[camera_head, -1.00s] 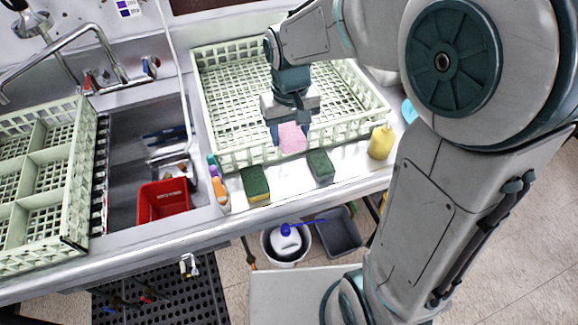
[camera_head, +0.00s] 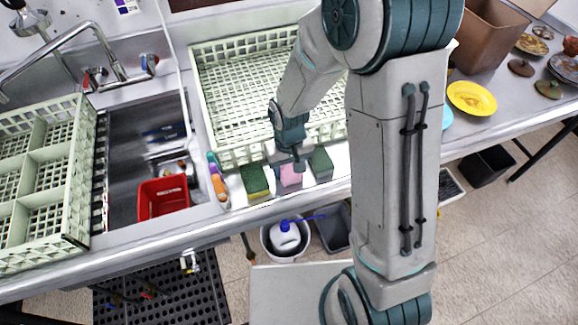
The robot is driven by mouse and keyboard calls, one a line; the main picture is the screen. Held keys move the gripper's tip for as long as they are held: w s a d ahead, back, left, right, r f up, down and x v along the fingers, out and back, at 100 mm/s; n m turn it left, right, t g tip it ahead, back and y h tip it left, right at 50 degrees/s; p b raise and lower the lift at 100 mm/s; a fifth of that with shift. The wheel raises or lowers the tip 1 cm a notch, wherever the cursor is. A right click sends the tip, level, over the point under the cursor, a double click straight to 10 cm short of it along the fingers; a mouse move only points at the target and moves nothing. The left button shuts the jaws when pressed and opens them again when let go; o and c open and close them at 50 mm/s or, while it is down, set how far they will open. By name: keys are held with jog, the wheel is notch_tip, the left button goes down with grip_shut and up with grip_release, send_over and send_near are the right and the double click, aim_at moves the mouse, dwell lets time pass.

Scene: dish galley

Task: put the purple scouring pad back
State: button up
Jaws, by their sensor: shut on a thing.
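The scouring pad (camera_head: 291,177), pinkish purple, is at the front strip of the counter, between two green pads. My gripper (camera_head: 289,168) points down over it and is shut on it; the fingers hide its upper part. A green and yellow pad (camera_head: 255,181) stands just to its left. A dark green and grey pad (camera_head: 321,165) stands just to its right. I cannot tell whether the held pad touches the counter or its neighbours.
A pale green dish rack (camera_head: 228,157) stands right behind the pads. Coloured bottles (camera_head: 217,181) stand to the left, by the sink with a red tub (camera_head: 164,197). A yellow plate (camera_head: 472,98) lies at the right. My arm hides the counter right of the pads.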

aim_at(289, 168)
jog(key=shift+f, duration=0.1)
jog(key=o, duration=1)
notch_tip(289, 168, up, 12)
jog(key=s+d+r+m+t, duration=0.1)
jog(key=s+d+r, duration=0.2)
jog(key=s+d, duration=0.1)
jog(key=s+d+r+m+t, duration=0.1)
jog(key=s+d+r, duration=0.2)
jog(key=s+d, duration=0.1)
jog(key=s+d+r+m+t, duration=0.1)
jog(key=s+d+r, duration=0.2)
jog(key=s, duration=0.1)
jog(key=shift+s+d+r+b, duration=0.1)
jog(key=shift+s+d+b, duration=0.1)
jog(key=shift+d+b, duration=0.15)
